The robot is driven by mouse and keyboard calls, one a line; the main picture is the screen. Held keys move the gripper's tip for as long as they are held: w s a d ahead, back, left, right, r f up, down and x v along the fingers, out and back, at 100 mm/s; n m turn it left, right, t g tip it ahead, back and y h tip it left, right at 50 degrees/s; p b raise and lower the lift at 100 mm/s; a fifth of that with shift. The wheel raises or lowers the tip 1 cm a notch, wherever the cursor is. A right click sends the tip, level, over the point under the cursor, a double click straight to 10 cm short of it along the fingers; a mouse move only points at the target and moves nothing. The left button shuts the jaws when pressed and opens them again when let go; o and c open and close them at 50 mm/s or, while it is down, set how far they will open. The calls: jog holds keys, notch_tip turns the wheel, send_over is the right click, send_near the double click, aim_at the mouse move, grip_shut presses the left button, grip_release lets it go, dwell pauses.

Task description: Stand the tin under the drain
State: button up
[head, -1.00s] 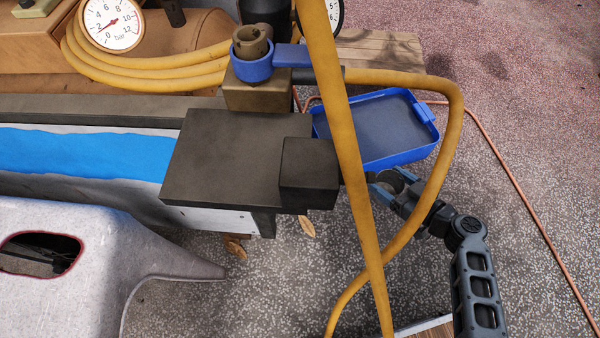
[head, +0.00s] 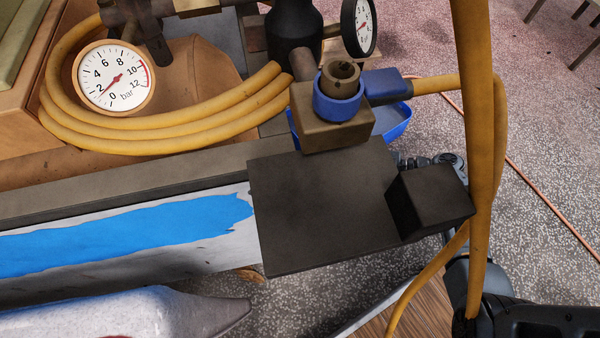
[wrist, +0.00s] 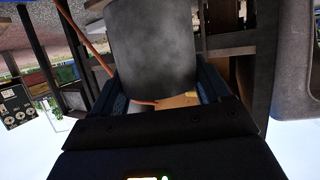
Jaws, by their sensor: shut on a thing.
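In the wrist view a dull grey cylinder, the tin (wrist: 152,45), fills the space between the two fingers of my gripper (wrist: 158,88). The gripper is shut on it. The wrist picture looks upside down, with bright sky at the bottom, so I cannot tell how upright the tin is. In the head view the tin and my fingers are hidden behind the dark plate and block; only parts of my arm show past them. I cannot make out the drain for sure in either view.
A dark plate (head: 320,205) with a raised block (head: 430,200) juts out in front. A yellow hose (head: 473,130) hangs at its right. A blue tray (head: 395,122) lies behind the brass valve block (head: 330,125). A pressure gauge (head: 113,77) is at left. Speckled floor is open at right.

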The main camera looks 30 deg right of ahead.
jog(key=shift+r+b+x, duration=0.2)
jog(key=shift+b+x, duration=0.2)
jog(key=shift+x, duration=1.9)
jog(key=shift+r+b+x, duration=0.15)
jog(key=shift+b+x, duration=0.3)
jog(key=shift+x, duration=1.8)
jog(key=shift+r+b+x, duration=0.2)
jog(key=shift+b+x, duration=0.2)
jog(key=shift+x, duration=1.9)
jog(key=shift+w+a+f, duration=0.1)
jog(key=shift+w+f, duration=0.05)
jog(key=shift+f, duration=0.05)
jog(key=o, duration=1)
jog(key=shift+r, duration=0.1)
jog(key=shift+r, duration=0.2)
jog(key=p+v, duration=0.2)
jog(key=v, duration=0.8)
jog(key=shift+v, duration=0.95)
